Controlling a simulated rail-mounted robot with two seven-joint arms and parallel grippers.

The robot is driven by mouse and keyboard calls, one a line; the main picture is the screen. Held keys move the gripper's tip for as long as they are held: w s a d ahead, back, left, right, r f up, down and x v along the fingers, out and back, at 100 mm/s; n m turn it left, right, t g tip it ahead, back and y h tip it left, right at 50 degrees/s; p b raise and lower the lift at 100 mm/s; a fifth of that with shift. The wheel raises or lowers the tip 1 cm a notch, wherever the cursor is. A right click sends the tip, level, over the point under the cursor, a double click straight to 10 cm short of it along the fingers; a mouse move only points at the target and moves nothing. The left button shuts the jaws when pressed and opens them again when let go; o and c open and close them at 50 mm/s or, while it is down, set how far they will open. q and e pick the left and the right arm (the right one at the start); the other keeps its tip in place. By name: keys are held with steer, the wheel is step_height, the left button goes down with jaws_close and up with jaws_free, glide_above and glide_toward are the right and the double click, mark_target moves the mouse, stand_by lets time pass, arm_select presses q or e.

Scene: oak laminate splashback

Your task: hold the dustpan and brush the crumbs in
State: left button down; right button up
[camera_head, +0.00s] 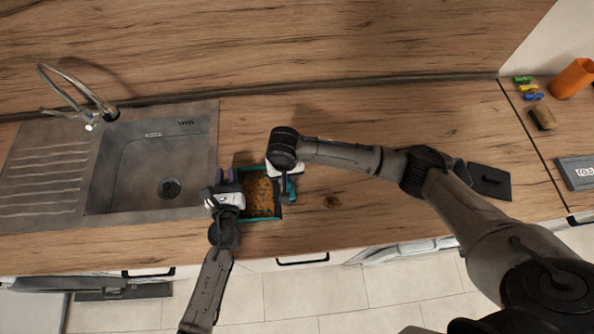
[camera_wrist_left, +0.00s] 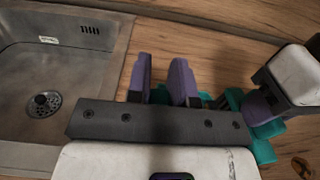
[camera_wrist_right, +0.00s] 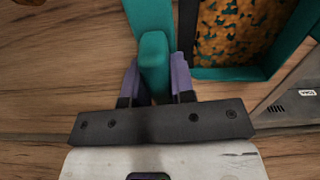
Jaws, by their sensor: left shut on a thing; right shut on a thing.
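The teal dustpan (camera_head: 279,217) lies on the counter right of the sink, its dark inside covered with orange-brown crumbs (camera_head: 262,194). The dustpan (camera_wrist_right: 282,57) and crumbs (camera_wrist_right: 228,35) also show in the right wrist view. The brush (camera_wrist_left: 232,100) shows dark bristles in the left wrist view.
The steel sink (camera_head: 150,165) with its tap (camera_head: 85,105) is close on the left. A brown spot (camera_head: 333,202) lies right of the brush; I cannot tell if it is a wood knot. A dark flat plate (camera_head: 490,182) is further right. Counter between is clear.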

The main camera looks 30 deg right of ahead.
steer(key=shift+w+a+r, duration=0.1)
steer(key=shift+w+a, duration=0.1)
steer(key=shift+a, duration=0.35)
steer(key=shift+w+a, duration=0.15)
steer(key=shift+a, duration=0.35)
steer(key=shift+d+r, duration=0.15)
steer(key=shift+r, duration=0.4)
jaws_close()
steer(key=shift+s+d+r, duration=0.1)
steer(key=shift+d+r, duration=0.15)
steer(key=shift+r, duration=0.65)
steer(key=shift+s+d+r, duration=0.1)
steer(key=shift+d+r, duration=0.15)
steer(key=shift+r, duration=0.6)
